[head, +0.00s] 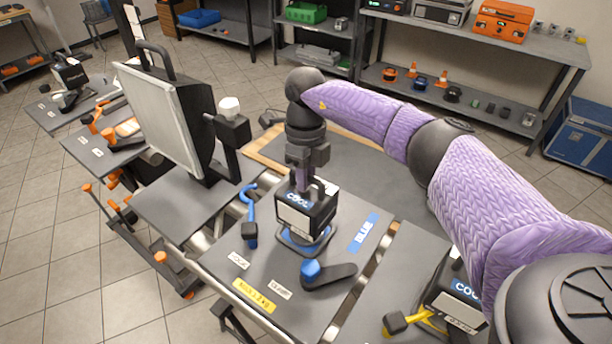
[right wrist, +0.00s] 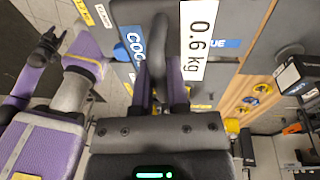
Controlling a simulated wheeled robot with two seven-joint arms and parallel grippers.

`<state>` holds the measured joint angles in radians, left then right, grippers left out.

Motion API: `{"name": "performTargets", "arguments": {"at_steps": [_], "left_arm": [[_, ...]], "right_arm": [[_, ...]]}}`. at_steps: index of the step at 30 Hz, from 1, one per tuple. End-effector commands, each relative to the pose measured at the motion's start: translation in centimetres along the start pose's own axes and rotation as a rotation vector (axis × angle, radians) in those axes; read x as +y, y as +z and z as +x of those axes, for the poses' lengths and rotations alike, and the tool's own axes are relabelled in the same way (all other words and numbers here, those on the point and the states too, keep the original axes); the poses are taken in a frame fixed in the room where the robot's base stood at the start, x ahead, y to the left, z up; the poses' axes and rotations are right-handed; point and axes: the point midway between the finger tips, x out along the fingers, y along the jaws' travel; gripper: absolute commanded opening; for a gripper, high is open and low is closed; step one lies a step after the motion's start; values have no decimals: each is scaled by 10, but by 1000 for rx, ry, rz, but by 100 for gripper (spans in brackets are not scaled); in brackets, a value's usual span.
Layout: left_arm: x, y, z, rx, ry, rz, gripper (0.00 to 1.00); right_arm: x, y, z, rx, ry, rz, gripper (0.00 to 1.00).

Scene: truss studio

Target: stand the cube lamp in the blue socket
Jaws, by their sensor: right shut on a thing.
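My right gripper (head: 303,182) is shut on the handle of the black cube lamp (head: 318,214), which bears a blue COOL label. The lamp looks upright over the blue-rimmed socket (head: 284,238); I cannot tell whether its foot is seated or slightly above. In the right wrist view my right gripper (right wrist: 165,95) grips the handle, next to a white 0.6 kg label (right wrist: 198,40). The socket is hidden there. A dark jaw-like part (right wrist: 45,45), perhaps my left gripper, shows at the left edge of that view; its opening is unclear.
A blue-knobbed lever (head: 328,274) is in front of the socket, and a blue hook-shaped handle (head: 249,215) is to its left. A second COOL lamp (head: 455,297) stands at right by a yellow lever (head: 415,320). A large panel light (head: 165,120) stands at left.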

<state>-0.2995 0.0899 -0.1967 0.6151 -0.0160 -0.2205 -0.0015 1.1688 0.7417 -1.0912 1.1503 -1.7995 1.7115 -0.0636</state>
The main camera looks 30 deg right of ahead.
Motion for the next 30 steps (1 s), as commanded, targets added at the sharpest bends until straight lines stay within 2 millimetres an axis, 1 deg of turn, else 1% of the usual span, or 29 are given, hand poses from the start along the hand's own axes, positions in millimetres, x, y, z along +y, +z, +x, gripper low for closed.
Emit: {"name": "performTargets", "arguments": {"at_steps": [5, 9, 10, 11, 12, 14, 15, 21, 23, 26, 30], "left_arm": [[1, 0, 0, 0, 2, -1, 59], [1, 0, 2, 0, 2, 0, 59], [1, 0, 2, 0, 2, 0, 59], [1, 0, 2, 0, 2, 0, 59], [1, 0, 1, 0, 1, 0, 59], [1, 0, 1, 0, 1, 0, 59], [1, 0, 1, 0, 1, 0, 59], [0, 0, 1, -1, 0, 0, 59], [-1, 0, 0, -1, -1, 1, 59], [-2, 1, -1, -1, -3, 2, 59], [-3, 1, -3, -1, -5, 2, 59]], "right_arm": [[0, 0, -2, -3, 0, 0, 0], [-1, 1, 2, -2, 0, 0, 0], [0, 0, 2, -1, 0, 0, 25], [0, 0, 2, -1, 0, 0, 31], [0, 0, 2, -1, 0, 0, 40], [0, 0, 2, -1, 0, 0, 52], [0, 0, 2, -1, 0, 0, 54], [0, 0, 2, -1, 0, 0, 54], [0, 0, -1, -2, 0, 0, 54], [0, 1, -16, -5, -2, 1, 54], [0, 1, -56, -8, -2, 0, 54]]}}
